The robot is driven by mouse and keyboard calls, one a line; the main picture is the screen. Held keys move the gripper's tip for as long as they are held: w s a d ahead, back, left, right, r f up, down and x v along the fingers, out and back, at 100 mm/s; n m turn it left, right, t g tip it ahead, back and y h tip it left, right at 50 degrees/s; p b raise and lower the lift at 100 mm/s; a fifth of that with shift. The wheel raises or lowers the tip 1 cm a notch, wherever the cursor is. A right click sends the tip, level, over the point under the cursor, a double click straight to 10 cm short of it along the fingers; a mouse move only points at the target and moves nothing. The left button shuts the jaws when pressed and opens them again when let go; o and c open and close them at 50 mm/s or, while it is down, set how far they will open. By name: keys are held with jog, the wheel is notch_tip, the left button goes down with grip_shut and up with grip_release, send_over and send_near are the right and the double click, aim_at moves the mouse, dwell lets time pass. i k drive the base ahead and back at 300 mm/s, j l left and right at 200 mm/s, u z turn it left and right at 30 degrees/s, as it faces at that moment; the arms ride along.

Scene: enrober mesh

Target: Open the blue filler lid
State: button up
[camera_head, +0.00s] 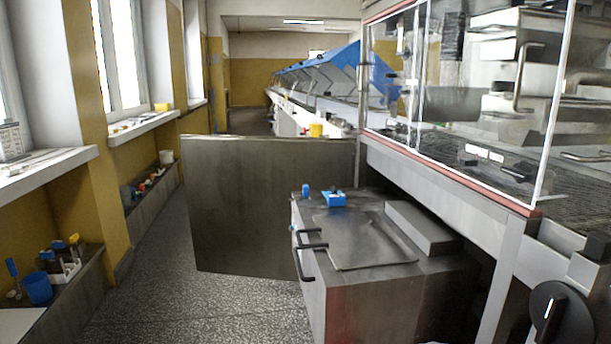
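A steel cabinet (290,210) stands at the centre right, with its flat top showing. A small blue block-shaped piece (334,198) sits near the back edge of its top; it looks like the blue filler lid. It seems to lie down flat, but it is too small to tell whether it is shut. A smaller upright blue knob or cap (305,190) stands just left of it. My gripper is not in view, and nothing of it covers the blue pieces.
Black handles (309,246) stick out from the cabinet's left side. A steel panel (240,200) stands behind it. A glazed machine (480,110) overhangs on the right, with a black disc (560,315) below. Speckled floor (215,310) is clear at the left front.

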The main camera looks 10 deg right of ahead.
aim_at(334, 191)
jog(key=i+j+z, duration=0.2)
jog(key=i+j, duration=1.6)
jog(key=i, duration=0.15)
